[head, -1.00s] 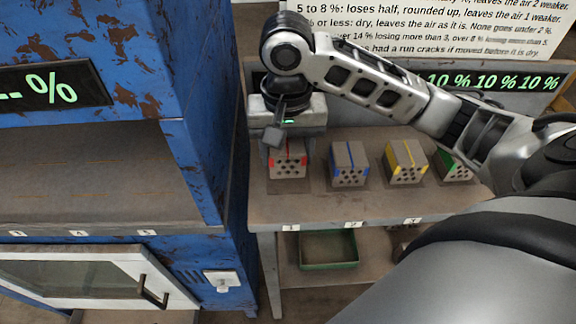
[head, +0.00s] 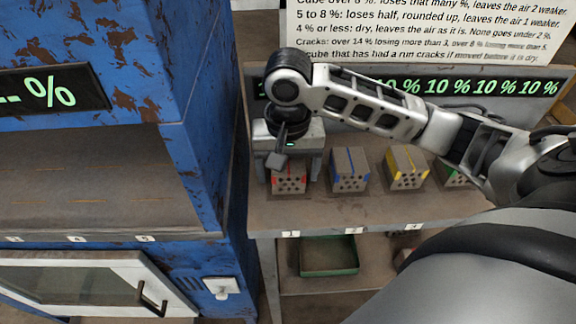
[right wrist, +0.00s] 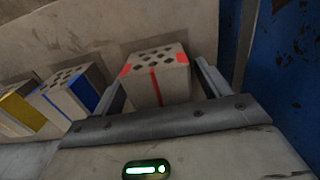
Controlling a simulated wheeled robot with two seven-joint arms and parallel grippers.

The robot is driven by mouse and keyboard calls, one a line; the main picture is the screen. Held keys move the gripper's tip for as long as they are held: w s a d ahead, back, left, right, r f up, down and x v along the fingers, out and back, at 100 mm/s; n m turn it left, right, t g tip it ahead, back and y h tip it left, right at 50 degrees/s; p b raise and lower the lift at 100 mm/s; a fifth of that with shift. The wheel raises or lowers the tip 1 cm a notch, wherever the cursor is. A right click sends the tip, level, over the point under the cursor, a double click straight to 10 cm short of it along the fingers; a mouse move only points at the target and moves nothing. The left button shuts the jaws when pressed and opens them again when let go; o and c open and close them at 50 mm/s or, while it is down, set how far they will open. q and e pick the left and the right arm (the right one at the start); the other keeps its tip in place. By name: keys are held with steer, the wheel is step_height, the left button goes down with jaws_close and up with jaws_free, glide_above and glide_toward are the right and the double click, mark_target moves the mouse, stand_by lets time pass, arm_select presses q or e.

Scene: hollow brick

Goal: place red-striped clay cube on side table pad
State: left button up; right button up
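The red-striped clay cube (head: 289,183) stands at the left end of the row on the side table (head: 350,213), on the spot above label 1. Its hole-filled face shows below my right gripper, which hides its top. It also shows in the right wrist view (right wrist: 156,78), with red marks and a red stripe. My right gripper (head: 288,166) is over it, one finger on each side. In the right wrist view, small gaps show between the cube and the fingers (right wrist: 163,85), so the gripper looks open. My left gripper is not in view.
A blue-striped cube (head: 349,169), a yellow-striped cube (head: 406,167) and a partly hidden green-striped cube (head: 456,173) stand to the right. A blue cabinet (head: 205,150) rises close on the left. A green tray (head: 329,256) lies on the lower shelf.

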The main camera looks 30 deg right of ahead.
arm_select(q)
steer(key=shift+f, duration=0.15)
arm_select(e)
steer(key=shift+r, duration=0.2)
step_height(320, 180, up, 11)
steer(key=p, duration=0.3)
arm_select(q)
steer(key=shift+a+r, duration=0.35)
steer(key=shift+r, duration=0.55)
arm_select(e)
steer(key=shift+r, duration=0.5)
